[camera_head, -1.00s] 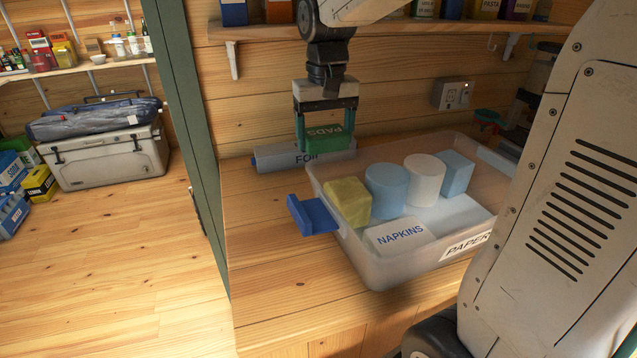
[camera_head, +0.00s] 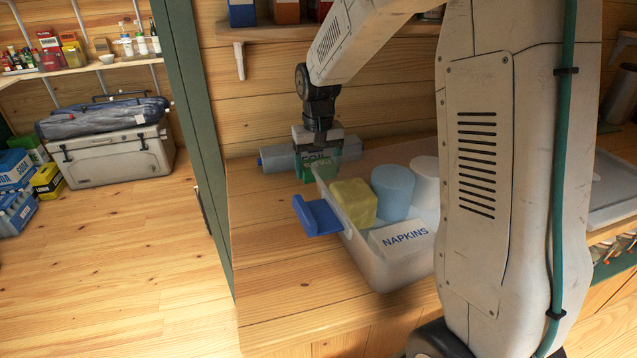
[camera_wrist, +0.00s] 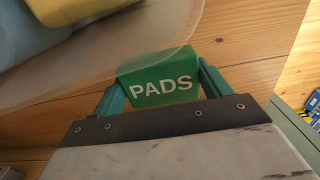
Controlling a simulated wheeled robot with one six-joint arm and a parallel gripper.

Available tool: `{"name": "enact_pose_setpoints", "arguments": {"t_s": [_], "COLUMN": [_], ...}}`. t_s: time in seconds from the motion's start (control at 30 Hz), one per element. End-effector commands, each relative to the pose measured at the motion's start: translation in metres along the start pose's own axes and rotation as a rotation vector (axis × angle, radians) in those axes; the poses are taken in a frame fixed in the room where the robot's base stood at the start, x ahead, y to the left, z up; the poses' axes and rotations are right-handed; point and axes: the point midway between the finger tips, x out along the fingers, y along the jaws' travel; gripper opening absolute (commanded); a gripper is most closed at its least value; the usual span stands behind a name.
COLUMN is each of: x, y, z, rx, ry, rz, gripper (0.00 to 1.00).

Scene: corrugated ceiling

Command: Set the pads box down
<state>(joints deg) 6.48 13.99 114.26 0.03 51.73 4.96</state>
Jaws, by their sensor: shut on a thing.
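The green pads box (camera_wrist: 157,88) is between the two teal fingers of my gripper (camera_wrist: 160,80), with its PADS label facing the wrist camera. My gripper is shut on it. In the head view my gripper (camera_head: 318,160) is low over the wooden counter, beside the far left corner of the clear tub, and the pads box (camera_head: 307,172) is mostly hidden there. I cannot tell whether the box touches the counter. In the wrist view the tub's translucent wall lies against or very near the box.
The clear tub (camera_head: 372,268) holds a yellow block (camera_head: 354,202), blue and white cylinders and a napkins pack (camera_head: 402,238). A grey foil box (camera_head: 278,158) lies behind my gripper against the wall. A blue bracket-shaped thing (camera_head: 318,216) is at the tub's left. The counter's left front is clear.

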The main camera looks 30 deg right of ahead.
Motion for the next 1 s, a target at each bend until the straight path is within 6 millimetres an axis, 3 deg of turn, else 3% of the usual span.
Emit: {"name": "enact_pose_setpoints", "arguments": {"t_s": [0.27, 0.47, 0.87, 0.9, 0.93, 1.0], "x": [0.023, 0.051, 0.057, 0.056, 0.056, 0.056], "y": [0.000, 0.000, 0.000, 0.000, 0.000, 0.000], "z": [0.000, 0.001, 0.000, 0.000, 0.000, 0.000], "rx": [0.000, 0.000, 0.000, 0.000, 0.000, 0.000], "ry": [-0.002, -0.004, 0.000, 0.000, 0.000, 0.000], "rz": [0.000, 0.000, 0.000, 0.000, 0.000, 0.000], "gripper": [0.55, 0.55, 0.55, 0.88, 0.96, 0.98]}}
